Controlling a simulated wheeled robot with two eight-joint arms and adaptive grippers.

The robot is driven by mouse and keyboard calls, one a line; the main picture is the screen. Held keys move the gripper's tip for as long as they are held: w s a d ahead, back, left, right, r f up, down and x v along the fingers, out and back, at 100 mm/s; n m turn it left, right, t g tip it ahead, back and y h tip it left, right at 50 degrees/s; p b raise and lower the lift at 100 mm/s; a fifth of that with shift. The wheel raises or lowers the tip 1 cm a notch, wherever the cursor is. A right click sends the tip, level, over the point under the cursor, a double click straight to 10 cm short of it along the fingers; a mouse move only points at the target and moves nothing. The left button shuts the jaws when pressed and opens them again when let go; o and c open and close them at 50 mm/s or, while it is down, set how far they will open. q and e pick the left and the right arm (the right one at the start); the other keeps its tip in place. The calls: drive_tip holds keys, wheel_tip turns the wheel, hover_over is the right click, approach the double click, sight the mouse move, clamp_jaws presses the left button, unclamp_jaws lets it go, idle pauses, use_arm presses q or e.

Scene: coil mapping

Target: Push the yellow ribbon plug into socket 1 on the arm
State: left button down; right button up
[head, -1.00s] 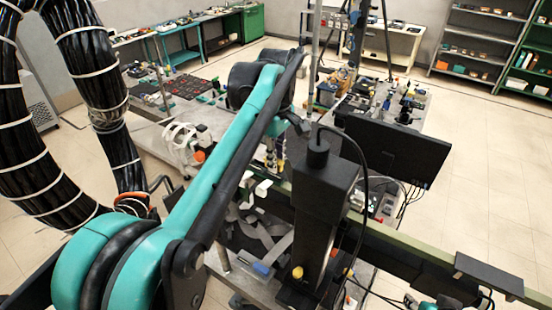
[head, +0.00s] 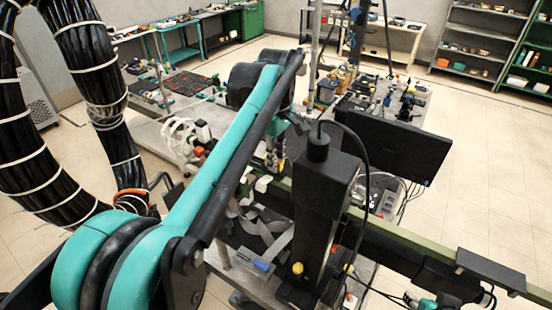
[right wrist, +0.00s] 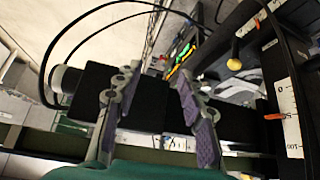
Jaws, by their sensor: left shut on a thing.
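In the head view my left arm comes in from the left and folds over the bench. My left gripper (head: 272,158) is small and partly hidden behind that arm. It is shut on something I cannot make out. Grey ribbon cables (head: 262,222) lie loosely below the arm, with a blue-ended piece (head: 262,266) near the bench's front edge. I cannot pick out the yellow ribbon plug or socket 1 for certain. In the right wrist view my right gripper (right wrist: 153,82) has its two purple-padded fingers apart, with nothing visibly held between them. A black body lies behind them.
A black upright column (head: 322,205) stands beside the ribbons, with a yellow knob (head: 297,268) low on it. A long green rail (head: 410,240) runs to the right. A black monitor (head: 395,147) stands behind it. The floor at right is clear.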

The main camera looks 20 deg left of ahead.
use_arm(q)
drive_tip(key=shift+f+b, duration=0.35)
drive_tip(key=shift+f, duration=0.3)
idle(0.4)
drive_tip(key=c, duration=1.4)
unclamp_jaws()
drive_tip(key=shift+r, duration=0.1)
wheel_tip(320, 180, up, 12)
